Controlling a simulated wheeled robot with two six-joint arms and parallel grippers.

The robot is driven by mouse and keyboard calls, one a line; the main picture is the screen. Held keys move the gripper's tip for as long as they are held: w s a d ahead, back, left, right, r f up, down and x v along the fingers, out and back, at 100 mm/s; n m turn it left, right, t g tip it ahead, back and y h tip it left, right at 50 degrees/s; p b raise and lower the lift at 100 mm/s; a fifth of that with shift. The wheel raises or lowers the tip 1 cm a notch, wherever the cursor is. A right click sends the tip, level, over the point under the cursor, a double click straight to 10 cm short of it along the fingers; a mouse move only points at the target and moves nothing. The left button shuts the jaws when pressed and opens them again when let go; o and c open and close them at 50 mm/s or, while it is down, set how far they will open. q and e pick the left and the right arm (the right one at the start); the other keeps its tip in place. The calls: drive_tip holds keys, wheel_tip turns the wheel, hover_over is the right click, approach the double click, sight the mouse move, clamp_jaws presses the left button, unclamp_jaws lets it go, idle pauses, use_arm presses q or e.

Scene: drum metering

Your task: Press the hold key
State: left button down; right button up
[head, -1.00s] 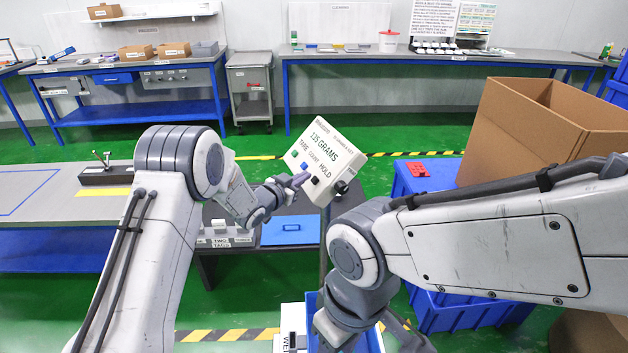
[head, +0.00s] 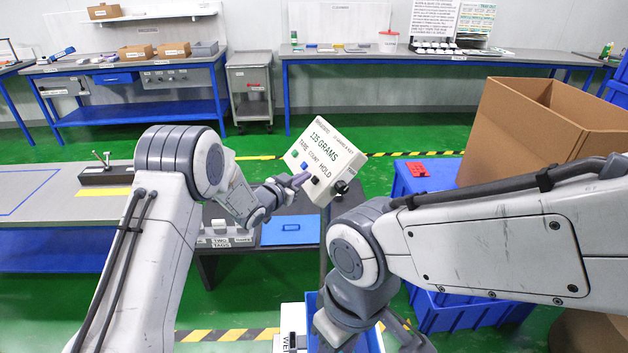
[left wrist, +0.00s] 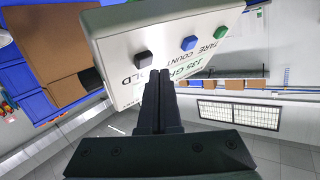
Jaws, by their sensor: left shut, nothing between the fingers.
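A white meter box (head: 325,160) on a post shows "135 GRAMS" and the labels TARE, COUNT and HOLD. Its keys are green, blue and black. The black hold key (head: 315,181) is under HOLD; in the left wrist view it is the dark block (left wrist: 143,60). My left gripper (head: 302,179) is shut and empty. Its fingertips are close in front of the box, beside the black key; I cannot tell whether they touch. In the left wrist view the shut fingers (left wrist: 161,76) point just right of the key. My right arm hangs low; its jaws are not clear.
A big open cardboard box (head: 540,125) and blue crates (head: 460,310) stand to the right. A grey worktop (head: 45,190) is at left.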

use_arm(q)
drive_tip(key=shift+w+d+f+b, duration=0.1)
drive_tip(key=shift+d+f+b, duration=0.2)
drive_tip(key=shift+w+d+f+b, duration=0.1)
drive_tip(key=shift+d+f+b, duration=0.15)
drive_tip(key=shift+f+b, duration=0.1)
idle(0.6)
drive_tip(key=shift+r, duration=0.15)
drive_tip(key=shift+s+a+r+p, duration=0.2)
drive_tip(key=shift+a+r+p, duration=0.15)
drive_tip(key=shift+a+r, duration=0.2)
idle(0.3)
drive_tip(key=a+r+p, duration=0.1)
drive_tip(key=s+a+r+p, duration=0.1)
drive_tip(key=a+r, duration=0.1)
drive_tip(key=shift+s+a+r, duration=0.1)
drive_tip(key=shift+a+r, duration=0.05)
drive_tip(key=shift+r, duration=0.05)
idle(0.7)
